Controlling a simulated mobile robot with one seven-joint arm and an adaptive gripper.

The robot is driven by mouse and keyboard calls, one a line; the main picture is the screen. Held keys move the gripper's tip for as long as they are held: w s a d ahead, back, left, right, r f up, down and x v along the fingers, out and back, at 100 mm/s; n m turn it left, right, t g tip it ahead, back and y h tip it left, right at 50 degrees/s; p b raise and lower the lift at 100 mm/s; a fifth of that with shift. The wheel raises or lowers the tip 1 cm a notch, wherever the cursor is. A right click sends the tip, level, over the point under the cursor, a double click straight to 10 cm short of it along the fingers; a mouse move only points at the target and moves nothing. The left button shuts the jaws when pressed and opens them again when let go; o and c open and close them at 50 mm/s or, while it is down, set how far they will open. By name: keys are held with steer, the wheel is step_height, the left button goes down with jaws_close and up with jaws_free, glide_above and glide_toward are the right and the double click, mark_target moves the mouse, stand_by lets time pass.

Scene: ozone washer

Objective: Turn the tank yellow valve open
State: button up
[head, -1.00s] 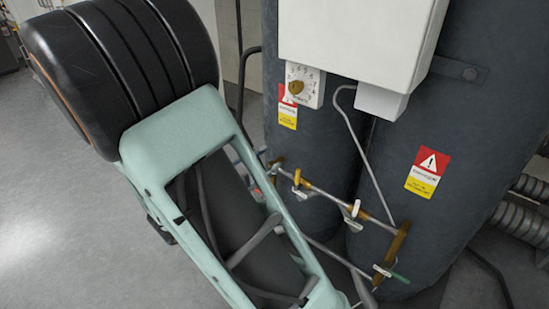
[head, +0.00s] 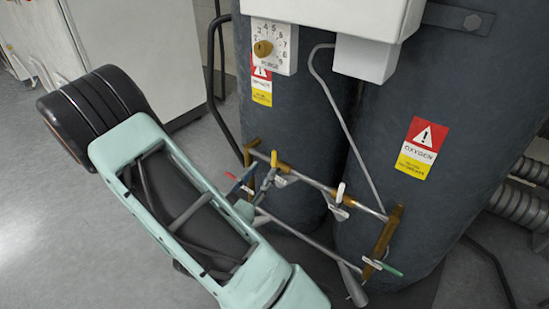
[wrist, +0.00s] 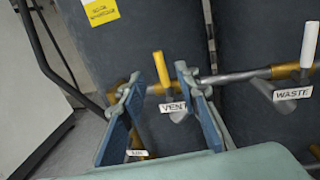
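The yellow valve handle (head: 273,158) stands upright on the pipe in front of the left dark tank (head: 291,160). It also shows in the wrist view (wrist: 159,67), above a tag reading VENT (wrist: 173,107). My gripper (head: 261,184) is at the pipework, just below the yellow handle in the head view. In the wrist view my gripper (wrist: 158,82) is open, with one finger on each side of the yellow handle in the picture. The fingers appear apart from the handle; the depth between them is hard to tell.
A white-handled valve (wrist: 309,45) tagged WASTE is to the right on the same pipe. A green handle (head: 390,269) is lower right. A red handle (head: 232,177) lies left of my gripper. A control box with a dial (head: 264,48) hangs above. Open floor (head: 60,220) lies left.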

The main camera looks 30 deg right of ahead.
mark_target(273, 158)
steer(key=b+x, duration=0.1)
steer(key=x, duration=0.7)
steer(key=shift+d, duration=0.1)
jaws_close()
